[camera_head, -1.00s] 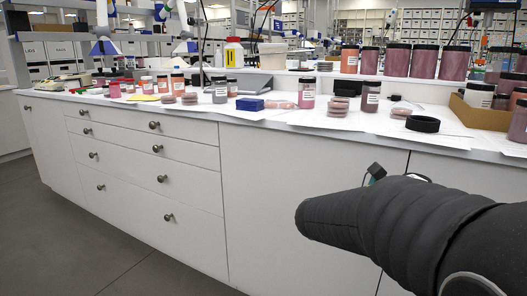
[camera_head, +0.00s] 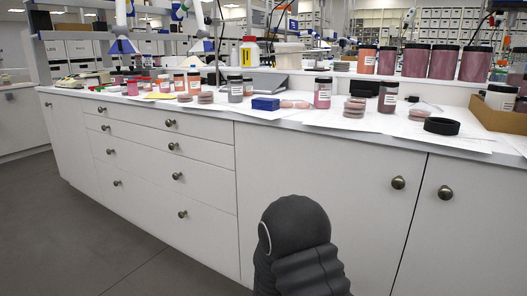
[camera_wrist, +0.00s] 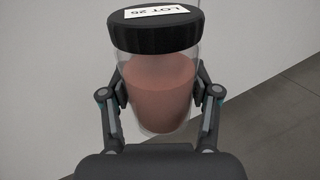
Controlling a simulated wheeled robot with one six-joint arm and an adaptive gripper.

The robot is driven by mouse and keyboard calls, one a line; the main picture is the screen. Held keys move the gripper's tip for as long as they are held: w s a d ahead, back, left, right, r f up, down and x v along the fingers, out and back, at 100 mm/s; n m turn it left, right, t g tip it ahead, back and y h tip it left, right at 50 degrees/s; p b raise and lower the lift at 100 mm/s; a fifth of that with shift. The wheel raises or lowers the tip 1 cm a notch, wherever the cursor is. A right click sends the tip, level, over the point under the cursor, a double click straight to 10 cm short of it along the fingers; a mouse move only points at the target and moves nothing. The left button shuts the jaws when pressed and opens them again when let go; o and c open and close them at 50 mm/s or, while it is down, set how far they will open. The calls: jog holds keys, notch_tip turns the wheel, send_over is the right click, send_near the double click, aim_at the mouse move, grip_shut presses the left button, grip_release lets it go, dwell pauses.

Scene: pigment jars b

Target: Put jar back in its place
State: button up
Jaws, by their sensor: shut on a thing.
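My gripper (camera_wrist: 160,98) is shut on a clear jar (camera_wrist: 158,92) of reddish-brown pigment with a black lid (camera_wrist: 153,30). A white label on the lid reads "LOT 25". The jar is upright between the two fingers, in front of white cabinet panels. My gripper and the held jar do not show in the head view, where only my dark arm (camera_head: 296,245) is seen low in front of the cabinet. A row of large black-lidded pigment jars (camera_head: 444,62) stands on the raised shelf at the back right.
The white bench top (camera_head: 470,145) holds a pink jar (camera_head: 322,93), a dark plum jar (camera_head: 388,97), stacked flat discs (camera_head: 354,107), a black ring (camera_head: 441,126) and a blue box (camera_head: 265,103). A cardboard box (camera_head: 493,118) stands at the right. Open floor lies at the left.

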jog(key=shift+w+a+f+n+t+y+p, duration=0.75)
jog(key=shift+w+a+f+n+t+y, duration=0.6)
jog(key=shift+a+f+n+t+y, duration=1.8)
notch_tip(320, 180, up, 12)
jog(key=w+d+n+t+y, duration=0.1)
jog(key=w+d+n+y, duration=0.1)
jog(key=y, duration=0.1)
jog(key=shift+d+y, duration=0.2)
jog(key=shift+y, duration=0.15)
